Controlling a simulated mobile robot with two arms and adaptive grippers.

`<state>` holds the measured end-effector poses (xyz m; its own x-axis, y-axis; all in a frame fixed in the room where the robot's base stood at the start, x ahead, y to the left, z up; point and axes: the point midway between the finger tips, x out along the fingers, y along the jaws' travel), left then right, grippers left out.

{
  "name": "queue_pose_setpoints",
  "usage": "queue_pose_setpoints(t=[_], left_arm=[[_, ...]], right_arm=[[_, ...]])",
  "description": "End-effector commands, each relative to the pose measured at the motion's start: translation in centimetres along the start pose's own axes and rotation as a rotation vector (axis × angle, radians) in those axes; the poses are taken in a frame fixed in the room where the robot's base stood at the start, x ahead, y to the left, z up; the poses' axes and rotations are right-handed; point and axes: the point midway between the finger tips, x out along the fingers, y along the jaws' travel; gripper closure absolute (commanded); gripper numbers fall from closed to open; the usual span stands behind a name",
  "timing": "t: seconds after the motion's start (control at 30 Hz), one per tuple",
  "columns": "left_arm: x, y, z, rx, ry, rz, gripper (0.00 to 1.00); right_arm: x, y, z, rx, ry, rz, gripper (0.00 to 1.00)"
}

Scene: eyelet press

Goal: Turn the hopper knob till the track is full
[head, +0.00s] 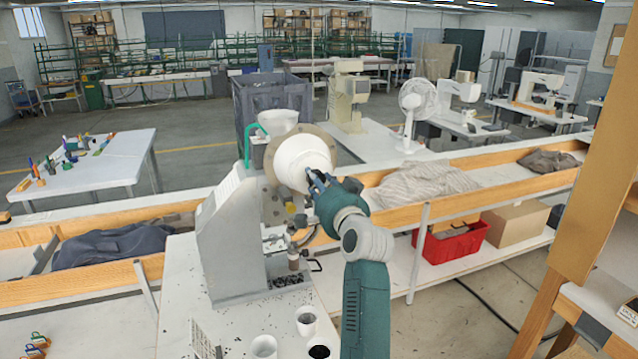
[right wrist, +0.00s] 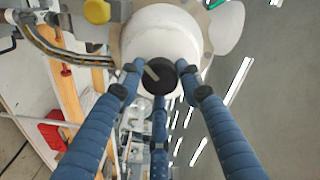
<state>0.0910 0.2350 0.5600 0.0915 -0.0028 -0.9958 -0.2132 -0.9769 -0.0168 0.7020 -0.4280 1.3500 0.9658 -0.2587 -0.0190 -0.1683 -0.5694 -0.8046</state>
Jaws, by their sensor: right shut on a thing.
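The eyelet press (head: 235,235) is a pale grey machine on the white table. Its white round hopper (head: 296,150) faces me and also shows in the right wrist view (right wrist: 160,30). My right gripper (head: 318,182) is at the front of the hopper. In the right wrist view its blue fingers close around the dark round knob (right wrist: 160,78), which has a pale bar on its face. A curved metal track (right wrist: 70,56) runs from the hopper's side. In the head view my gripper hides the knob. My left gripper is not in view.
White cups (head: 306,318) stand at the table's front edge, and small dark bits lie scattered around the press base. A wooden-sided trough (head: 420,205) runs behind, with grey cloth (head: 425,183) in it. A red crate (head: 452,243) sits on the lower shelf at right.

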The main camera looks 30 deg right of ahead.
Motion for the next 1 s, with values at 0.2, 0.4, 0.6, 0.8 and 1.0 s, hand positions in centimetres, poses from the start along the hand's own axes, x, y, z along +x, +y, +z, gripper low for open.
queue_pose_setpoints(t=[0.2, 0.4, 0.6, 0.8, 1.0], left_arm=[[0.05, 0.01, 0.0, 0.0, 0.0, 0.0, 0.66], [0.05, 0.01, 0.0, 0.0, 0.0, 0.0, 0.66], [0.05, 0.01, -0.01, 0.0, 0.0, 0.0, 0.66], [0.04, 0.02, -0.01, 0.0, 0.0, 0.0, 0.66], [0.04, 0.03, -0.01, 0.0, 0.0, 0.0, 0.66]], right_arm=[[0.06, 0.5, 0.77, 0.116, -0.02, 0.012, 0.91], [0.06, 0.48, 0.81, 0.17, -0.023, 0.013, 0.91], [0.06, 0.49, 0.81, 0.185, -0.024, 0.013, 0.91], [0.06, 0.49, 0.81, 0.185, -0.024, 0.013, 0.91], [0.05, 0.45, 0.75, 0.184, -0.023, 0.013, 0.47]])
